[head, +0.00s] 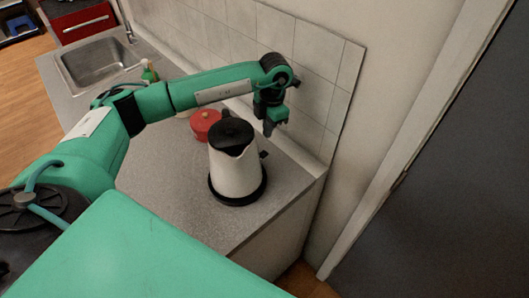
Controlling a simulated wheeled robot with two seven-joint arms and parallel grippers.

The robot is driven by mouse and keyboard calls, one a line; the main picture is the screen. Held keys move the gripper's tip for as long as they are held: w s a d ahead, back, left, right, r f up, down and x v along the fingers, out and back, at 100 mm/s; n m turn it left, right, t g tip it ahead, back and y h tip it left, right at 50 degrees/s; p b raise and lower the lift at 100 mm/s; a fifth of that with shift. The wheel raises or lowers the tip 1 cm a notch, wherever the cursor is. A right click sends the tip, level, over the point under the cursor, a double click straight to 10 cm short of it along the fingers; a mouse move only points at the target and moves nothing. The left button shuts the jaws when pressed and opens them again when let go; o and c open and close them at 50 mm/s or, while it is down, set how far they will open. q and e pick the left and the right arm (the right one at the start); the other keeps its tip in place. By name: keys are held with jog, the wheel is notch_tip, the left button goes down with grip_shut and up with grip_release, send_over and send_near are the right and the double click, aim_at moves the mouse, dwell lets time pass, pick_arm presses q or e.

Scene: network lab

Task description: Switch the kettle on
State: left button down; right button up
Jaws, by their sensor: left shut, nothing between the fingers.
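The white kettle (235,174) with a black lid stands upright on its black base (238,196) near the counter's end. Its handle is at the back and partly hidden. A small dark part (263,155) sticks out at its right side. My left arm reaches in from the left, and my left gripper (268,130) is shut and empty, pointing down just behind and right of the kettle's top. I cannot tell whether it touches the kettle. My right gripper is not in view.
A red lidded pot (205,124) stands behind the kettle to the left. A sink (95,67) and a green bottle (149,72) are farther back. A tiled wall (325,80) stands close behind the gripper. The grey counter (165,185) is clear left of the kettle.

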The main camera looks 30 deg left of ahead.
aim_at(265, 153)
pick_arm(q)
jog(key=f, duration=0.2)
jog(key=f+b, duration=0.1)
jog(key=f, duration=0.1)
jog(key=f+b, duration=0.1)
jog(key=f, duration=0.1)
jog(key=shift+s+a, duration=0.1)
jog(key=shift+s, duration=0.2)
jog(key=shift+f+b, duration=0.3)
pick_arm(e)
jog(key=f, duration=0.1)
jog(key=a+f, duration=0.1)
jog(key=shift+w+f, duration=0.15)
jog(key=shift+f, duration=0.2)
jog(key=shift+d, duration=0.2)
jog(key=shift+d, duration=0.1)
